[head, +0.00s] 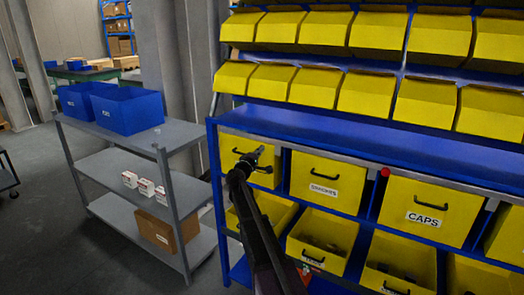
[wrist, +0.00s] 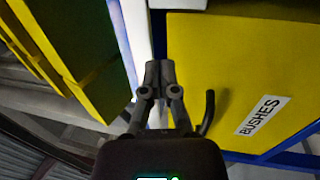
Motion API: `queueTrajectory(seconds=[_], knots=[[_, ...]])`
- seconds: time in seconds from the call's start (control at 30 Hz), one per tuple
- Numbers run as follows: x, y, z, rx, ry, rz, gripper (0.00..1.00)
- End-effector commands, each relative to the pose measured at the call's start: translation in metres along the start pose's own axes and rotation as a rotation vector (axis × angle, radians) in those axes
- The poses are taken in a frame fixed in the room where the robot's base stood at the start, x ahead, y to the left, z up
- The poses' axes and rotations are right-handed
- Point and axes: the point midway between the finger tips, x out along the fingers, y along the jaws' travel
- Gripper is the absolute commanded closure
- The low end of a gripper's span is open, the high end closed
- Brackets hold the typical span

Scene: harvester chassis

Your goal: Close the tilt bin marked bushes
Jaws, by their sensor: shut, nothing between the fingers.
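The bin marked BUSHES (wrist: 235,75) is yellow and fills the right half of the wrist view. Its white label and a black handle (wrist: 208,112) show there. In the head view I take it to be the leftmost bin (head: 230,150) of the upper big-bin row, partly behind my arm, with its label hidden. Its front looks roughly in line with its neighbours; I cannot tell if it is fully shut. My gripper (head: 258,151) is shut and empty in front of it. In the wrist view my fingertips (wrist: 160,70) lie left of the handle, near the bin's edge; contact is unclear.
The BRACKETS-like bin (head: 325,180) and the CAPS bin (head: 428,205) stand to the right. Open bins (head: 322,240) with parts sit below. A red knob (head: 385,172) is on the blue rack (head: 330,130). A grey shelf cart (head: 115,170) stands left, with floor beyond it.

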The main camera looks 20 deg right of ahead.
Motion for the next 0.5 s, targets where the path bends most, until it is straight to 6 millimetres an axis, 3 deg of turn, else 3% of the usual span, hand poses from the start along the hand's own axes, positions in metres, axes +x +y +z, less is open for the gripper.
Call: queueTrajectory(seconds=[0.23,0.5], knots=[[-0.027,0.006,-0.001,0.0,-0.001,0.0,1.0],[-0.074,0.017,-0.001,-0.001,-0.001,0.0,1.0]])
